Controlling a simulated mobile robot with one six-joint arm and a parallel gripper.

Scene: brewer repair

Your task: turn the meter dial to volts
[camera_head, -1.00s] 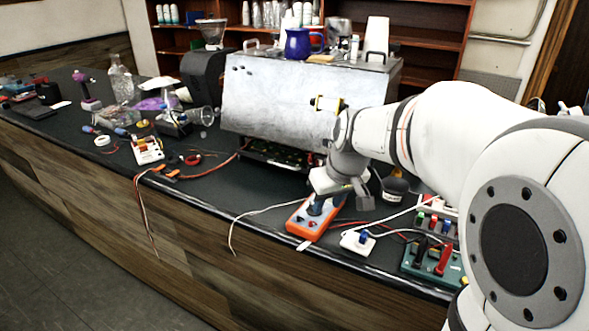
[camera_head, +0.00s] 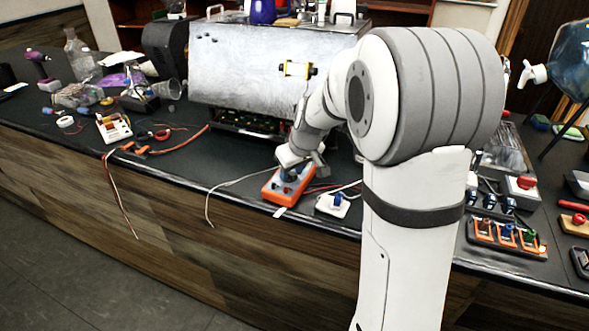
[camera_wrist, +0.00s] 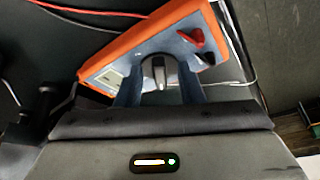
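The meter is an orange-framed box (camera_head: 273,194) with a blue-grey face, lying near the front edge of the dark counter. In the wrist view the meter (camera_wrist: 112,62) sits tilted, with a red and a dark plug at its right end. Its dial (camera_wrist: 155,72) is a dark and light grey knob between my gripper's two blue-grey fingers. My gripper (camera_wrist: 158,82) appears open, with a narrow gap on each side of the dial; contact is unclear. In the head view my gripper (camera_head: 290,172) is over the meter and hides part of its face. The dial's markings are unreadable.
A big metal brewer (camera_head: 245,70) stands behind. Loose wires (camera_head: 210,200) hang over the front edge. A board of coloured terminals (camera_head: 505,238) lies at right. Bare counter shows left of the meter.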

